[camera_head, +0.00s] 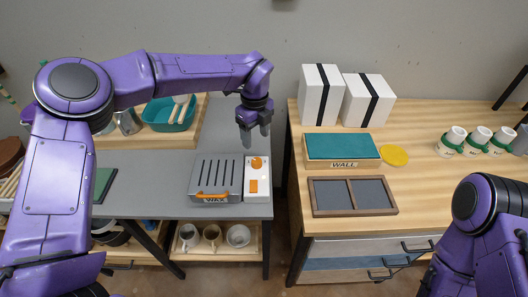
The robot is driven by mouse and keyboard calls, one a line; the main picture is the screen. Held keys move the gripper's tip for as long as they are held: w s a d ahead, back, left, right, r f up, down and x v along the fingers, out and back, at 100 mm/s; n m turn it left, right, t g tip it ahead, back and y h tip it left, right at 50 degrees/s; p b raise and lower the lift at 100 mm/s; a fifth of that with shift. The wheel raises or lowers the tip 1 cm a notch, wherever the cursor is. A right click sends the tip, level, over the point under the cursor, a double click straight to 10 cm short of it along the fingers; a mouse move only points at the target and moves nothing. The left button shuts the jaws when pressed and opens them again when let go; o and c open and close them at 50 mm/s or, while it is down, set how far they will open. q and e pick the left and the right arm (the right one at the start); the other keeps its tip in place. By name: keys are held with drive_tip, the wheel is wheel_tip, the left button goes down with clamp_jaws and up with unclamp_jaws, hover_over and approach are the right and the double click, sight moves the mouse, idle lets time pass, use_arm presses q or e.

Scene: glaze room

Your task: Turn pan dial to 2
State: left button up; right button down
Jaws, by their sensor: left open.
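A grey ribbed box-like unit (216,176) with an orange handle stands on the grey table. My left gripper (254,136) is open and empty, fingers pointing down, above and just behind the panel. It appears apart from the dial. My right arm shows at the lower right, but its gripper is out of view.
A teal tub (170,114) with wooden tools stands at the back left. On the wooden table at right are two white boxes (321,96), a teal-topped "WALL" box (341,150), a divided tray (353,197), a yellow disc (394,155) and white cups (452,141).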

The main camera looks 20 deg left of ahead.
sight(257, 160)
use_arm(q)
drive_tip(key=f+p, duration=0.1)
drive_tip(key=f, duration=0.1)
drive_tip(key=s+f+p, duration=0.1)
drive_tip(key=f, duration=0.1)
drive_tip(key=shift+s+f, duration=0.15)
drive_tip(key=shift+f, duration=0.05)
drive_tip(key=f, duration=0.3)
drive_tip(key=w+f+p, duration=0.1)
drive_tip(key=f, duration=0.1)
drive_tip(key=shift+d+f, duration=0.15)
drive_tip(key=shift+f, duration=0.1)
drive_tip(key=shift+s+r, duration=0.1)
drive_tip(key=shift+s, duration=0.15)
drive_tip(key=c, duration=1)
